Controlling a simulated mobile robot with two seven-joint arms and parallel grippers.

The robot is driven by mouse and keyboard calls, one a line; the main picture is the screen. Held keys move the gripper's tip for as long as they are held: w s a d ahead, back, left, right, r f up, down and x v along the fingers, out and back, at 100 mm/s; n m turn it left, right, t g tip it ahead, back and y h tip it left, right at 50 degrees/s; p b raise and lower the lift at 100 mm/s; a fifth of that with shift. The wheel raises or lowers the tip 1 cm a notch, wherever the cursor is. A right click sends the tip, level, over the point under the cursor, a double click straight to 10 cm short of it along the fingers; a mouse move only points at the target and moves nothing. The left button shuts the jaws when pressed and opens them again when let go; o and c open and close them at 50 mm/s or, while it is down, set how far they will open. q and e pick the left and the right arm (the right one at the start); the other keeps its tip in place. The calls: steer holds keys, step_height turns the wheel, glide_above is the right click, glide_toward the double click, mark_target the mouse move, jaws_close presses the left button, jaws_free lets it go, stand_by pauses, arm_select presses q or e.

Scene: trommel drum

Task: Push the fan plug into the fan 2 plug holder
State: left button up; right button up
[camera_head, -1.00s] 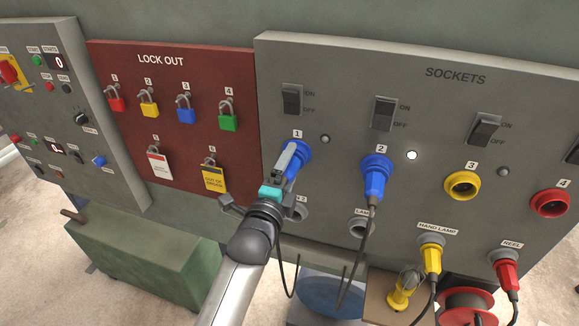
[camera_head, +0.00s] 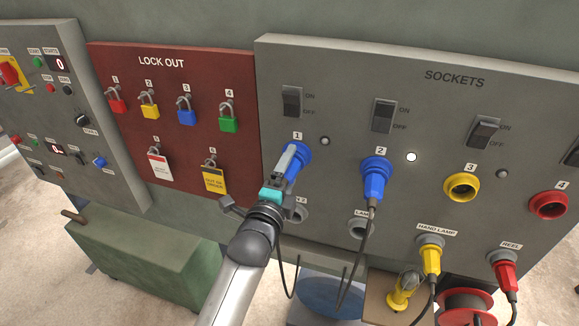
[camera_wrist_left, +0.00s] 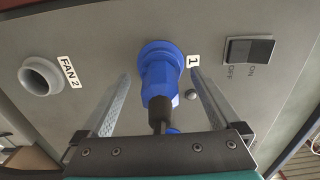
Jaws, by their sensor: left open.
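A blue plug (camera_head: 298,155) with a dark cable sits in socket 1 on the grey sockets panel; my left gripper partly hides it. In the left wrist view the same blue plug (camera_wrist_left: 159,85) stands between the two fingers of my left gripper (camera_wrist_left: 160,92). The fingers are open, with a visible gap on each side of the plug. The fan 2 plug holder (camera_wrist_left: 40,76) is an empty grey ring in the left wrist view. It also shows in the head view (camera_head: 299,213), partly hidden behind my left gripper. My right gripper is not in view.
A second blue plug (camera_head: 374,180) sits in socket 2, its cable hanging over an empty grey holder (camera_head: 360,228). Yellow socket 3 (camera_head: 462,187) and red socket 4 (camera_head: 549,205) are empty. A yellow plug (camera_head: 431,258) and a red plug (camera_head: 506,275) sit lower right.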

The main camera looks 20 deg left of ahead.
arm_select(q)
steer(key=shift+r, duration=0.1)
stand_by(0.5)
jaws_close()
stand_by(0.8)
steer(key=shift+s+p, duration=0.15)
steer(key=shift+p, duration=0.25)
steer(key=shift+s+a+p, duration=0.1)
steer(key=shift+s+p, duration=1.2)
steer(key=shift+s, duration=1.55)
steer(key=shift+s, duration=0.1)
steer(key=s+p, duration=0.2)
steer(key=s, duration=0.2)
steer(key=shift+s+a, duration=0.1)
steer(key=shift+s, duration=0.3)
